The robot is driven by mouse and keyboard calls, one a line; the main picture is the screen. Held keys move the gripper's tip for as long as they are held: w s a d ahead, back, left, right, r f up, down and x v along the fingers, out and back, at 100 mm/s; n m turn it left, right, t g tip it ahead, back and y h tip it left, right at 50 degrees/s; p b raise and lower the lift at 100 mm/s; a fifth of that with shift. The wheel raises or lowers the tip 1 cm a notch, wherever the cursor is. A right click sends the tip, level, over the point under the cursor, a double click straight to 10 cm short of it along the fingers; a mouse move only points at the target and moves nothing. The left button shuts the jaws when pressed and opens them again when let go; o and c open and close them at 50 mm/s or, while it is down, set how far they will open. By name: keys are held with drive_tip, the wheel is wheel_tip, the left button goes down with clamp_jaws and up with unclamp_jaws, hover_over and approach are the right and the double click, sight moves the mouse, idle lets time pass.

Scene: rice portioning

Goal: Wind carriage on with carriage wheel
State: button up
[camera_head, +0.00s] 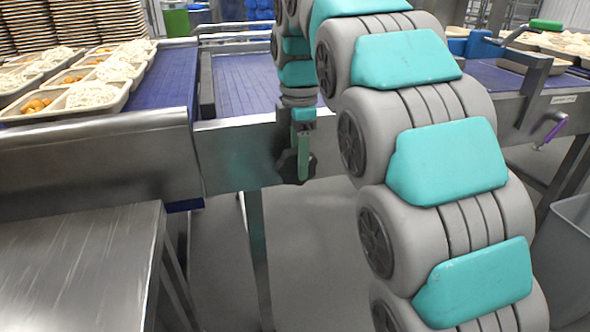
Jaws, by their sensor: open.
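The carriage wheel (285,168) is a small dark lobed handwheel on the front steel face of the conveyor frame, near the middle of the view. My gripper (303,163) hangs pointing down in front of it, with a green finger covering part of the wheel. The gripper is open. Whether its fingers touch the wheel or stand just in front of it, I cannot tell. The carriage (255,95) seems to be the blue belt section behind the wheel, partly hidden by my arm.
Filled rice trays (97,96) stand on the left blue belt (165,88). A steel table (75,265) fills the front left. A purple handle (553,131) sticks out at the right, above a grey bin (568,255). Support legs (258,255) stand below the wheel.

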clamp_jaws()
idle(0.4)
drive_tip(key=shift+a+t+h+p, duration=0.15)
drive_tip(key=shift+t+h+p, duration=0.3)
drive_tip(key=shift+h, duration=1.05)
unclamp_jaws()
drive_tip(key=shift+r, duration=0.1)
